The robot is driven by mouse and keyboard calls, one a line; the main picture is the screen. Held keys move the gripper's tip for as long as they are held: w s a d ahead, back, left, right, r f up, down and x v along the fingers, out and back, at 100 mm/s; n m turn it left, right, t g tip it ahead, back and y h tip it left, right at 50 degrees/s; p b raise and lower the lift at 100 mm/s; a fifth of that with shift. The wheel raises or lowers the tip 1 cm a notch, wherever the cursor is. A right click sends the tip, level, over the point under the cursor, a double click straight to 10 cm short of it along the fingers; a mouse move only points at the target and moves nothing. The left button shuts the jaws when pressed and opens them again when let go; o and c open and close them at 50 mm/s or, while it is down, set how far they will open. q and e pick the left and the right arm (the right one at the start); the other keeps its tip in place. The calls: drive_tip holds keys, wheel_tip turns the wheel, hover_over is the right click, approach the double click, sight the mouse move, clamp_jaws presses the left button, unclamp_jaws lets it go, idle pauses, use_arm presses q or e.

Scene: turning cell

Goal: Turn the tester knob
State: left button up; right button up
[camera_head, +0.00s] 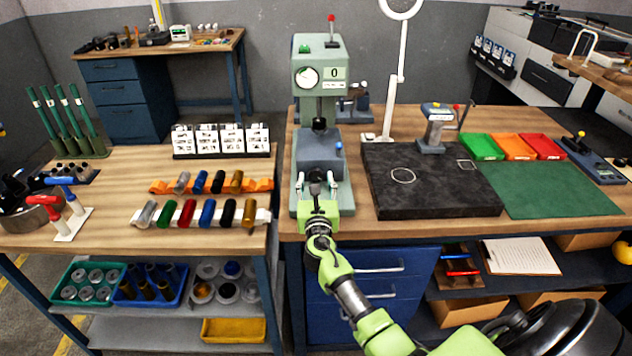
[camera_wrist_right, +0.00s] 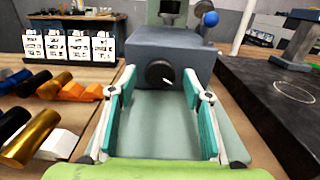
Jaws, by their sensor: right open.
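The tester (camera_head: 320,120) is a light green machine on the workbench with a display reading 0, a round white dial and a grey block (camera_head: 319,150) on its base. In the right wrist view a round black knob (camera_wrist_right: 160,73) with a short white mark is on the front face of the grey block (camera_wrist_right: 140,48). My right gripper (camera_head: 317,187) is in front of the block, low over the base. Its teal-padded fingers (camera_wrist_right: 160,92) are open and empty, one on each side of the knob in the picture, without visible contact. My left gripper is not in view.
A black slab (camera_head: 430,190) lies right of the tester, with a lamp stand (camera_head: 388,110) behind it. On the left table (camera_head: 110,190), coloured cylinders lie in an orange rack (camera_head: 262,185) and a white rack (camera_head: 262,216). A gap separates the two tables.

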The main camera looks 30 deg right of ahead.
drive_tip(key=c, duration=1.1)
drive_tip(key=shift+f+m+b, duration=0.15)
drive_tip(key=shift+m+b, duration=0.45)
drive_tip(key=shift+m, duration=1.2)
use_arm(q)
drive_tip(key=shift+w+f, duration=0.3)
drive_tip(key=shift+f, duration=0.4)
use_arm(e)
drive_tip(key=o, duration=1.1)
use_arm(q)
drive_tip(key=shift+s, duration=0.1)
use_arm(e)
drive_tip(key=shift+a, duration=0.1)
